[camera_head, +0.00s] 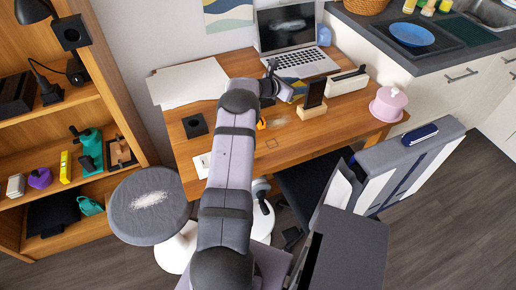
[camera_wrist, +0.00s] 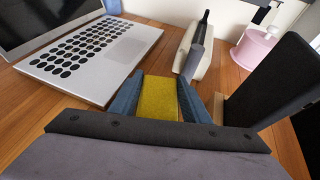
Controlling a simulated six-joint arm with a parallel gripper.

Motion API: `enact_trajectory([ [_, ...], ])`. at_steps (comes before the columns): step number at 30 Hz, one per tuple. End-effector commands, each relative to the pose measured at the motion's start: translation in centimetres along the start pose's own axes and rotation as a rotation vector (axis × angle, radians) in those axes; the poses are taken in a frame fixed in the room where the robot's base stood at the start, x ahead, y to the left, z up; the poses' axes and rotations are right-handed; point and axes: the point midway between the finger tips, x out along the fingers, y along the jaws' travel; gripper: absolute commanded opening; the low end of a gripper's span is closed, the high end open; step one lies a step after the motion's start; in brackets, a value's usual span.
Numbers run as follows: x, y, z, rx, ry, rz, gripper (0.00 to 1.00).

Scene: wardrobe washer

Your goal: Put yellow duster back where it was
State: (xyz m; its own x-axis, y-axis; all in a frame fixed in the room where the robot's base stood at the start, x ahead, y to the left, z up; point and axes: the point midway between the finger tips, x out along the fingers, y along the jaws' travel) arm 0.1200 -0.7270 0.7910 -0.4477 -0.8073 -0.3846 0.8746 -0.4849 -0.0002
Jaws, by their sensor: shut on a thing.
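The yellow duster (camera_wrist: 158,98) is between the two blue fingers of my gripper (camera_wrist: 160,80) in the wrist view. My gripper is shut on it. In the head view the yellow duster (camera_head: 299,87) shows as a small patch at my gripper (camera_head: 290,91), over the desk in front of the laptop. The lower end of the duster is hidden in the wrist view, and I cannot tell whether it touches the desk.
The laptop (camera_head: 290,40) is open behind my gripper. A phone on a wooden stand (camera_head: 312,108), a grey-white holder (camera_head: 346,82) and a pink pot (camera_head: 388,103) stand to the right. Bare desk (camera_head: 285,150) lies in front. A shelf (camera_head: 125,185) stands at left.

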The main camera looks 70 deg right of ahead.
Motion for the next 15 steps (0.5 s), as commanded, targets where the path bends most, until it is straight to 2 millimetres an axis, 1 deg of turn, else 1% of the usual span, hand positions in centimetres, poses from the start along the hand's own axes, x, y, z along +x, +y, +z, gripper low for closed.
enact_trajectory([
  [15,0.24,0.0,-0.58,0.0,0.0,0.0,0.21],
])
